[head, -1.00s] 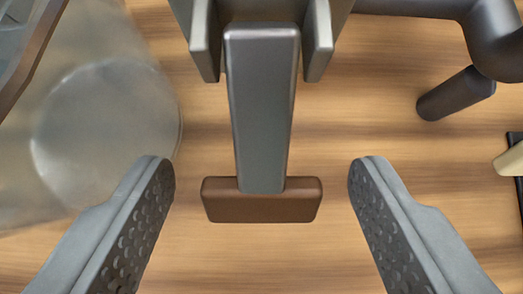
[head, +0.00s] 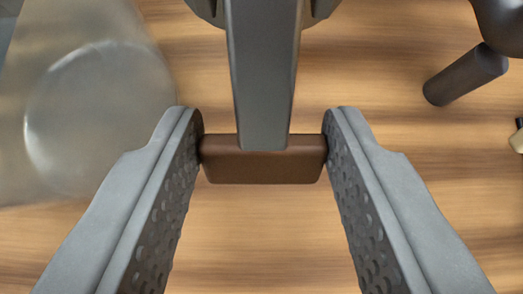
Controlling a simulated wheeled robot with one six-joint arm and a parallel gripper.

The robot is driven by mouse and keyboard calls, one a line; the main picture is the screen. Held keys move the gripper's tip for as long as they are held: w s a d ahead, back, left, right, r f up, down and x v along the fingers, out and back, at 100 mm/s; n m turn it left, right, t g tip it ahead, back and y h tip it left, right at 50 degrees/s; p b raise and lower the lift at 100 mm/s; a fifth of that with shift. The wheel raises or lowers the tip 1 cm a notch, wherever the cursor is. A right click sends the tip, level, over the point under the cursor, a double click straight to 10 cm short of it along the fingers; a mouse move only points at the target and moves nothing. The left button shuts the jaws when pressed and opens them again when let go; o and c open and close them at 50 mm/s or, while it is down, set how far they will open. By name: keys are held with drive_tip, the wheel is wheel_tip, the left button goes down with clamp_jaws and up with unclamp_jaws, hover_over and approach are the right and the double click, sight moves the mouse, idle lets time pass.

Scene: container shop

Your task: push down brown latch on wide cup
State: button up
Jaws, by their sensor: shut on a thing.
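The brown latch (head: 262,168) is a short bar across the end of a grey lever (head: 262,75), which comes down from the top of the picture. My gripper (head: 263,145) is shut on the brown latch, with one finger against each of its ends. The cup that the lever belongs to cannot be made out; only grey parts of its mount show at the top edge.
A clear, see-through container (head: 95,115) stands close on the left, beside my left finger. A dark cylindrical handle (head: 465,72) sticks out at the upper right. A small cream-coloured piece (head: 517,142) is at the right edge. The wooden surface (head: 400,135) below is otherwise bare.

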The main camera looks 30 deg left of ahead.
idle(0.3)
drive_tip(key=o, duration=1)
drive_tip(key=v, duration=1.7)
drive_tip(key=shift+s+d, duration=0.1)
drive_tip(key=shift+d, duration=0.1)
